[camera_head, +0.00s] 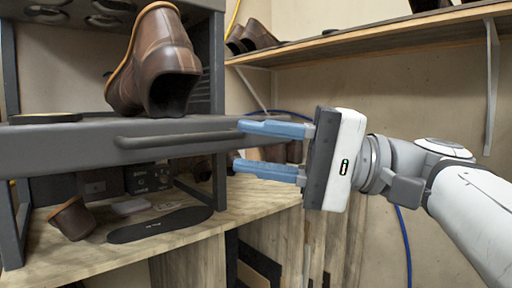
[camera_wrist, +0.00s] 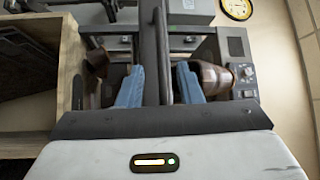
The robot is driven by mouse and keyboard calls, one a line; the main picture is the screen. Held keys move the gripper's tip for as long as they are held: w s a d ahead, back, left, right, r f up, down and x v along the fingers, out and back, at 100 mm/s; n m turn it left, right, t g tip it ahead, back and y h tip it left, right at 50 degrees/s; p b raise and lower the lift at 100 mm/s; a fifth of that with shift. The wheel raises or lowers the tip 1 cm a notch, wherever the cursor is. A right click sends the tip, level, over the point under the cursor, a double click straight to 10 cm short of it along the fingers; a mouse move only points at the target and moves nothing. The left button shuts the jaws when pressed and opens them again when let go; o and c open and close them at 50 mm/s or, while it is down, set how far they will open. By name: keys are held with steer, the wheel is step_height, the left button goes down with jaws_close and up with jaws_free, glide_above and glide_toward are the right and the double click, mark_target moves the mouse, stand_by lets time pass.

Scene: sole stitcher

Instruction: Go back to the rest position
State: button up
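My gripper (camera_head: 238,147) is at the right in the head view, with two blue fingers pointing left and spread apart. It is open, and no object is clamped in it. In the wrist view the blue fingers (camera_wrist: 159,82) stand on either side of a dark bar (camera_wrist: 152,50), with gaps on both sides. In the head view the grey handle bar (camera_head: 180,137) of the machine ends close to the upper fingertip. Whether they touch is hard to tell. A brown boot (camera_head: 160,65) stands on the machine's grey top (camera_head: 60,150).
Below the machine, a dark sole (camera_head: 160,224) and a small brown shoe piece (camera_head: 72,218) lie on a wooden table (camera_head: 225,217). A wall shelf (camera_head: 400,38) with shoes runs above my arm. Blue cable (camera_head: 404,245) hangs beneath my arm. Wall space right of my gripper is open.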

steer(key=w+d+f+m+t+h+p, duration=0.15)
steer(key=f+h, duration=0.35)
steer(key=f, duration=0.6)
steer(key=w+f+m+t+h+p, duration=0.1)
steer(key=w+f+m+h, duration=0.2)
steer(key=f, duration=0.8)
steer(key=s+d+f+n+h+p, duration=0.1)
steer(key=s+d+f+n+h, duration=0.1)
steer(key=d+f+h, duration=0.3)
steer(key=s+d+f+n+h+p, duration=0.1)
steer(key=s+d+f+h, duration=0.1)
steer(key=d+f+h, duration=0.4)
step_height(320, 180, down, 6)
steer(key=shift+d+r+n+g+h, duration=0.2)
steer(key=shift+d+n+g+h, duration=0.2)
steer(key=shift+d, duration=0.7)
